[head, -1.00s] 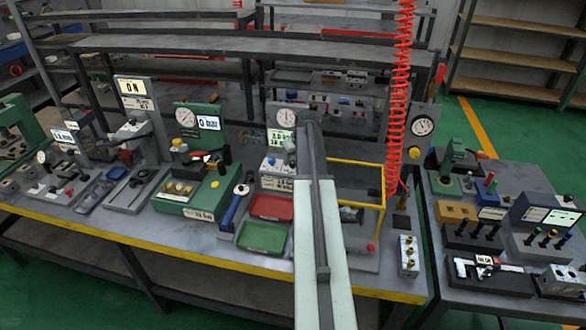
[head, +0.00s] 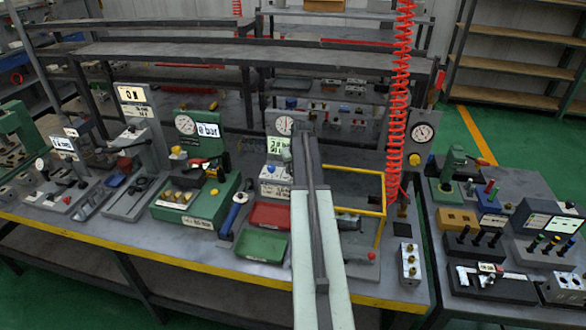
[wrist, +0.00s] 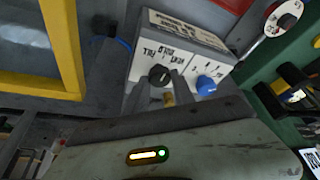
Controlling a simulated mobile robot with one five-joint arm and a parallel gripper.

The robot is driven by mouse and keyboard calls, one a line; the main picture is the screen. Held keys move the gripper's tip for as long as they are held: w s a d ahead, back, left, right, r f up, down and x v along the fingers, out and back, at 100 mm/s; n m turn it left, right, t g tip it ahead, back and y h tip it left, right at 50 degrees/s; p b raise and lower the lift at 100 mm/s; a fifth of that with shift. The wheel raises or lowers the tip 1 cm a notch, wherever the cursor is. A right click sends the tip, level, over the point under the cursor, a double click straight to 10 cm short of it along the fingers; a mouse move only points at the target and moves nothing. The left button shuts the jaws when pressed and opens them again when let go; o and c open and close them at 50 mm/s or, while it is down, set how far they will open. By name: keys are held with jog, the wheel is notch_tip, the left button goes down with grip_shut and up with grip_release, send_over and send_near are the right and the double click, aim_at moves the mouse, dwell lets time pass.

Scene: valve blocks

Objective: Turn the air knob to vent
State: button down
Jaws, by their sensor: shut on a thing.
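A white-faced valve box (wrist: 185,48) fills the middle of the wrist view, its printed words FILL, HOLD and VENT upside down. The black air knob (wrist: 160,75) is on its face beside those words. My gripper (wrist: 158,83) has a finger on each side of the black knob and is shut on it. The knob's exact pointing is hard to read. A blue knob (wrist: 206,85) is to the right, outside the fingers. In the head view the valve box (head: 274,178) is left of my arm, which hides the air knob and my fingertips.
A yellow frame (head: 381,205) stands right of my arm; its bars also fill the wrist view's left (wrist: 65,50). A round gauge (head: 284,125) and a display (head: 279,148) rise behind the box. Red (head: 269,215) and green (head: 260,246) trays lie in front. A red coiled hose (head: 397,100) hangs right.

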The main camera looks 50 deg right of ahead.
jog(key=m, duration=0.2)
jog(key=m+g+h, duration=0.1)
jog(key=m, duration=0.1)
jog(key=shift+w+a+m+h, duration=0.1)
jog(key=shift+a+m+h, duration=0.05)
jog(key=shift+m+h, duration=0.2)
jog(key=shift+m+g+h, duration=0.25)
jog(key=shift+m+g, duration=0.25)
jog(key=shift+m, duration=1.05)
jog(key=c, duration=1.1)
grip_release()
jog(key=shift+o, duration=0.2)
jog(key=p+v, duration=0.7)
jog(key=v, duration=0.1)
